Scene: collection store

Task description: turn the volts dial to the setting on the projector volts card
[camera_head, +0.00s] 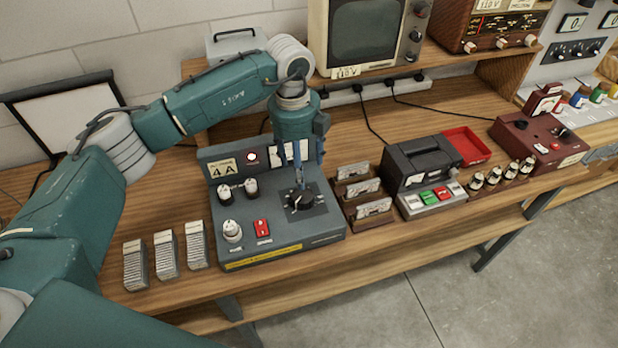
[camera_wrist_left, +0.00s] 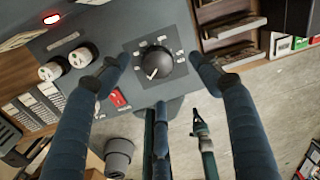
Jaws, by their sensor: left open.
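The volts dial appears to be the black round knob (camera_head: 301,200) on the top of the grey control panel (camera_head: 285,232); in the wrist view the knob (camera_wrist_left: 152,64) has a white pointer toward the lower left and small white labels around its upper side. My left gripper (camera_head: 300,172) points down just above the knob. In the wrist view its open fingers (camera_wrist_left: 157,62) stand on either side of the knob, with gaps visible. I cannot tell which card is the projector volts card. Cards stand in a wooden rack (camera_head: 362,212), too small to read.
The panel also has two white-topped knobs (camera_head: 237,190), a red switch (camera_head: 262,228), a lit red lamp (camera_head: 252,157) and a "4 A" card (camera_head: 222,168). Slotted grey blocks (camera_head: 166,255) stand left. A dark case (camera_head: 420,160) and a monitor (camera_head: 365,30) stand right and behind.

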